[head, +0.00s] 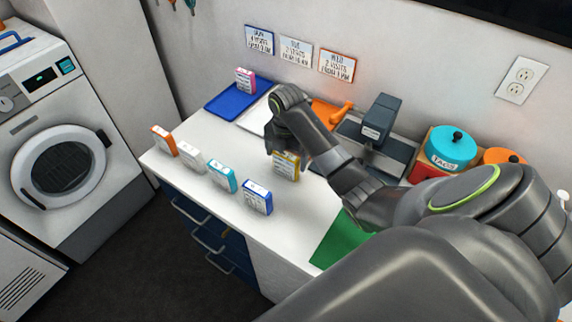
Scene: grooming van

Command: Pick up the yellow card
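The yellow card (286,167) stands upright on the white counter (225,143), with a printed label on its face. My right gripper (279,146) is just above and behind the yellow card, pointing down, and hides part of its top. The fingers are dark and partly hidden, so I cannot tell whether they are open or touching the card. My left gripper is out of view.
Orange (164,141), white (191,159), teal (222,176) and blue (257,197) cards stand along the front edge. A pink card (245,80) stands on a blue tray (222,103) at the back. A dark device (380,117) and teal canister (451,147) are right.

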